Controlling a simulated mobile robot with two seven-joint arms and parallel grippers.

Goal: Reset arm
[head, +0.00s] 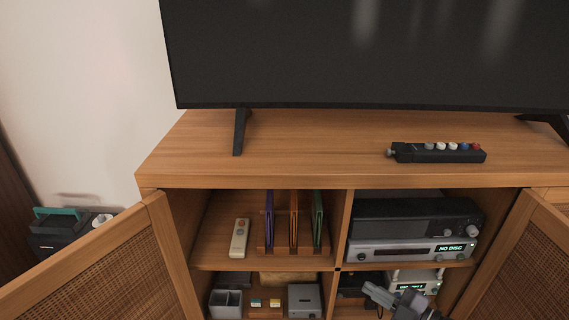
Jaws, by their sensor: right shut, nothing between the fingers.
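My right gripper (378,296) shows at the bottom of the head view, right of the middle, in front of the lower right compartment of the wooden cabinet (240,180). It is shut and holds nothing. It hides part of that lower compartment. My left gripper is not in the picture.
The cabinet doors, left (100,262) and right (520,262), stand open. A TV (370,50) and a black device with coloured knobs (438,153) stand on top. Shelves hold a remote (239,238), upright cases (294,225) and a silver player (400,251).

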